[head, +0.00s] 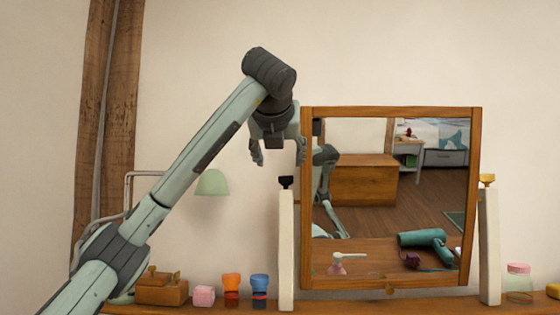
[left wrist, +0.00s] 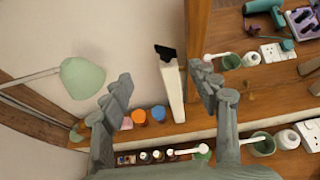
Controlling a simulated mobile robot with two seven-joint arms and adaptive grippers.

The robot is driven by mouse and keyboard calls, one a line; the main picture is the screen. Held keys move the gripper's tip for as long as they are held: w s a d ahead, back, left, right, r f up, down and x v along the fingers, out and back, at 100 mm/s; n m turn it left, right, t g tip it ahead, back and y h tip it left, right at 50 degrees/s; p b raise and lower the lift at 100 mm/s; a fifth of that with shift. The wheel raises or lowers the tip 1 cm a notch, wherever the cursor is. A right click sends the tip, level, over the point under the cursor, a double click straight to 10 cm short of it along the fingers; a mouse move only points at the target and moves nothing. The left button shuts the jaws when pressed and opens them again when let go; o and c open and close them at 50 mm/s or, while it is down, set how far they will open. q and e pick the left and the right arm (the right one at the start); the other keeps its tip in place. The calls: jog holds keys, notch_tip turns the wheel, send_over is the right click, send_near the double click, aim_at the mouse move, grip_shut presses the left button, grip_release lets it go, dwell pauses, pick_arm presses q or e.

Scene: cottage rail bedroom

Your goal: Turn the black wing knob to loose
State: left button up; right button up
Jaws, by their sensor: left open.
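The black wing knob (head: 286,182) sits on top of the white left post (head: 286,250) of a wood-framed tilting mirror (head: 392,112). My left gripper (head: 279,153) is open and empty, pointing down just above the knob, with its fingers apart to either side. In the left wrist view the black knob (left wrist: 165,52) and its post show between the two fingers of the left gripper (left wrist: 164,85), and neither finger appears to touch it. The knob's wings look roughly level in the head view. My right gripper is not in view.
A yellow wing knob (head: 487,180) tops the right post (head: 489,245). A green lamp (head: 212,183) stands left of the mirror. A wooden box (head: 161,287), a pink cube (head: 203,296), orange and blue cups and a pink-lidded jar (head: 519,283) line the shelf. The mirror reflects the room.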

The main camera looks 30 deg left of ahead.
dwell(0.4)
pick_arm(q)
jog(key=v, duration=1.2)
